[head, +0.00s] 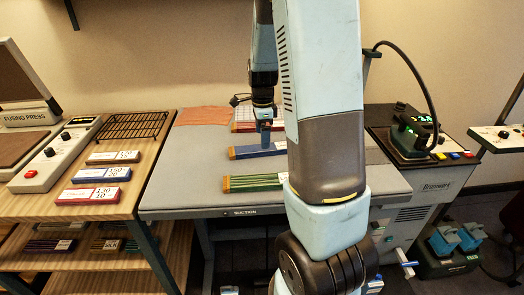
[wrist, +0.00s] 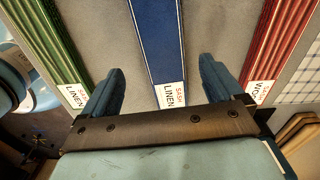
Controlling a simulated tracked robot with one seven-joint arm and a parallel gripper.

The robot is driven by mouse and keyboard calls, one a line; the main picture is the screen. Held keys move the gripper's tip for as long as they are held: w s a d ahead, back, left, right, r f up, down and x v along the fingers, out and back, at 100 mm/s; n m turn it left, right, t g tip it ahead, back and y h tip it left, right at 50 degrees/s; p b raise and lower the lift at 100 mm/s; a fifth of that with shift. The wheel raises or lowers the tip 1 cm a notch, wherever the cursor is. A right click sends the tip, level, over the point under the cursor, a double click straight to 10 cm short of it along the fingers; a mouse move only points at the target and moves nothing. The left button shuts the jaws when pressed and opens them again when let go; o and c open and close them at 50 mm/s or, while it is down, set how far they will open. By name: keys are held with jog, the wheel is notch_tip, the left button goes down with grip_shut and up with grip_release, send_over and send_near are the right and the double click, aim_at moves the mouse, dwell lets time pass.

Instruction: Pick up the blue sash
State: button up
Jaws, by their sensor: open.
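The blue sash (head: 245,152) is a long flat folded strip lying on the grey table. In the wrist view the blue sash (wrist: 154,35) runs up the middle, with a white label reading "SASH LINEN" at its near end. My gripper (head: 265,142) is over the sash in the head view. In the wrist view my gripper (wrist: 162,68) is open and empty, one finger on each side of the sash. The fingers look apart from it; their height above the table is hard to tell. My arm hides the sash's right part in the head view.
A green sash (head: 255,182) lies in front of the blue one. A red sash (wrist: 280,50) lies on its other side, near a checked cloth (wrist: 300,85). An orange cloth (head: 203,115) lies at the back left of the grey table (head: 185,185). A wooden shelf unit (head: 75,212) stands left.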

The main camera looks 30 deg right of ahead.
jog(key=shift+w+f, duration=0.15)
jog(key=shift+f, duration=1.15)
jog(key=shift+w+f, duration=0.1)
jog(key=shift+f, duration=1.15)
jog(key=shift+d, duration=0.1)
jog(key=shift+c, duration=0.2)
jog(key=c, duration=1.1)
jog(key=shift+r, duration=0.15)
jog(key=shift+r, duration=0.35)
notch_tip(320, 180, up, 2)
jog(key=shift+r, duration=0.25)
jog(key=s+r, duration=0.3)
jog(key=s, duration=0.1)
jog(key=s+d+r, duration=0.1)
jog(key=s+r, duration=0.2)
jog(key=s, duration=0.2)
jog(key=s+r, duration=0.3)
jog(key=s, duration=0.2)
jog(key=shift+d+r, duration=0.25)
jog(key=shift+d, duration=0.15)
